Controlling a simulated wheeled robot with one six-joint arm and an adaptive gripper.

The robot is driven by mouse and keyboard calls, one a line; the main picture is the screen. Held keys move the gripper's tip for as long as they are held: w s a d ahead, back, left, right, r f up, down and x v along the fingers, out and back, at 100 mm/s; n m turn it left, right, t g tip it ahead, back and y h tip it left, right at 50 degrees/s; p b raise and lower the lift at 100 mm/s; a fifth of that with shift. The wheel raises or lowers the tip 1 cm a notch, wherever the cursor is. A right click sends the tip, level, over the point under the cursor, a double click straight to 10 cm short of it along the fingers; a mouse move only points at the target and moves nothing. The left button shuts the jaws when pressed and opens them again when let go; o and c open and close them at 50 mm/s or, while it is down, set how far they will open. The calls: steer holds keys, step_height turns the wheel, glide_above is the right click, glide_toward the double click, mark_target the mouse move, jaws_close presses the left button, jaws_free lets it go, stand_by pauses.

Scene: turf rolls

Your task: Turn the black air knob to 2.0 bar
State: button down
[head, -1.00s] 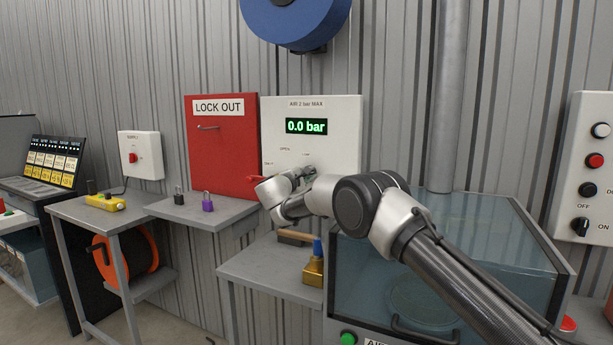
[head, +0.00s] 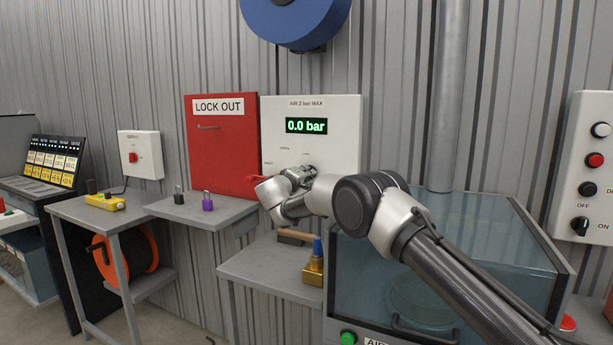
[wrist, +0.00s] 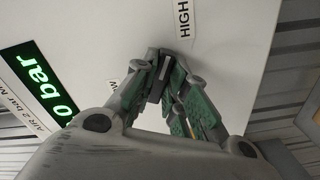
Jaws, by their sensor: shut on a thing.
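The white air panel (head: 335,130) hangs on the wall, headed "AIR 2 bar MAX". Its green display (head: 306,126) reads 0.0 bar, and part of the display shows in the wrist view (wrist: 40,80). My gripper (head: 306,174) is at the panel's lower middle. In the wrist view its fingertips (wrist: 162,78) are closed on the black air knob (wrist: 153,56), close to the panel face. The fingers hide most of the knob, so its pointer cannot be read. A "HIGH" label (wrist: 184,18) shows beside the fingertips.
A red handle (head: 255,179) sticks out just left of my gripper. The red lock-out box (head: 222,155) adjoins the panel on the left. A shelf with a brass piece (head: 313,268) lies below. A clear-walled cabinet (head: 470,240) stands behind my arm at right.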

steer(key=shift+f+m, duration=0.15)
steer(key=shift+m, duration=0.25)
steer(key=c, duration=1.4)
jaws_free()
steer(key=shift+c, duration=0.2)
steer(key=shift+s, duration=0.1)
steer(key=v, duration=1.1)
steer(key=shift+s+a, duration=0.15)
steer(key=shift+s, duration=0.25)
